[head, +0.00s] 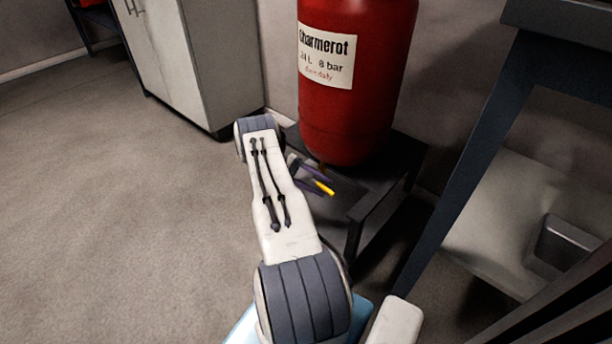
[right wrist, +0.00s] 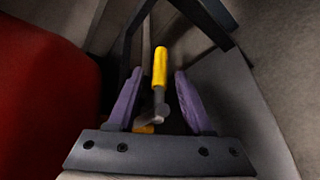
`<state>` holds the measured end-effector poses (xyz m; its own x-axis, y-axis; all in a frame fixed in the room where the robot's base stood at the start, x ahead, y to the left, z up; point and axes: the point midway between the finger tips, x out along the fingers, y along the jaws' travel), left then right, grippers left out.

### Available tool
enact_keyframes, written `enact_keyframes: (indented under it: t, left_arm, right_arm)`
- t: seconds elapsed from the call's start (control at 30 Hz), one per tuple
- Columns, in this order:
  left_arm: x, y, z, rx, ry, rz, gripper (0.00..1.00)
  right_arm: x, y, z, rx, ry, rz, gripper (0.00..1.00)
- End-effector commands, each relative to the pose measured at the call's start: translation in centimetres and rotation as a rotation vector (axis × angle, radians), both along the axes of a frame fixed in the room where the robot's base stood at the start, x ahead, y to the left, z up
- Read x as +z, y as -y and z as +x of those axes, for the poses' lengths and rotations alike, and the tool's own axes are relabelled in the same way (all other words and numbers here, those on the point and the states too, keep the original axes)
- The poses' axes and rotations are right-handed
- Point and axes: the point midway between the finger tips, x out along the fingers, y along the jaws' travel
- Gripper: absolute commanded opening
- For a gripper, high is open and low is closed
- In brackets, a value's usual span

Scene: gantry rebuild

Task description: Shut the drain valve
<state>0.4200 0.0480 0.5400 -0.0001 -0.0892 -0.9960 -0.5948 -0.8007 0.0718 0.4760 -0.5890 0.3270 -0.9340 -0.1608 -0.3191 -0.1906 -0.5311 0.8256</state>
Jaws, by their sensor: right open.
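The drain valve's yellow lever (head: 324,187) shows beneath the red tank (head: 350,110) in the head view, beside the right gripper's purple fingers. In the right wrist view the yellow lever (right wrist: 160,68) points away from the gripper, with a grey metal stem at its near end. My right gripper (right wrist: 158,76) is open, with one finger on each side of the lever and visible gaps between. The valve body is mostly hidden in the head view. My left gripper is not in view.
The tank stands on a low dark stand (head: 385,185) whose legs and bars are close to the gripper. A dark table frame (head: 480,130) is on the right, with a grey bin (head: 562,243) beneath it. A pale cabinet (head: 205,60) stands back left. The left floor is clear.

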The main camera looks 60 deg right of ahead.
Motion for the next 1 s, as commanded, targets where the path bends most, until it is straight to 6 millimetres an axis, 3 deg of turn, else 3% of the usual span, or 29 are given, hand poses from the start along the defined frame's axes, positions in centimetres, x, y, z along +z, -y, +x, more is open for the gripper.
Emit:
enact_keyframes:
  t: [0.2,0.4,0.9,0.93,1.0]
  left_arm:
    - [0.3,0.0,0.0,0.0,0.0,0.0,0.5]
    - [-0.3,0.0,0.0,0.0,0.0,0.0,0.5]
    - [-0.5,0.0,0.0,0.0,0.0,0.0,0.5]
    - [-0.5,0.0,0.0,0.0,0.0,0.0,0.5]
    - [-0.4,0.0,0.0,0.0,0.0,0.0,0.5]
  right_arm:
    - [1.1,-0.6,3.8,0.001,0.003,-0.002,0.51]
    - [1.7,-0.9,5.8,0.001,0.001,-0.001,0.51]
    - [2.3,-1.2,6.9,-0.001,-0.001,0.001,0.51]
    - [2.3,-1.2,6.9,-0.001,-0.001,0.001,0.47]
    - [2.5,-1.2,7.0,0.003,0.002,0.003,0.2]
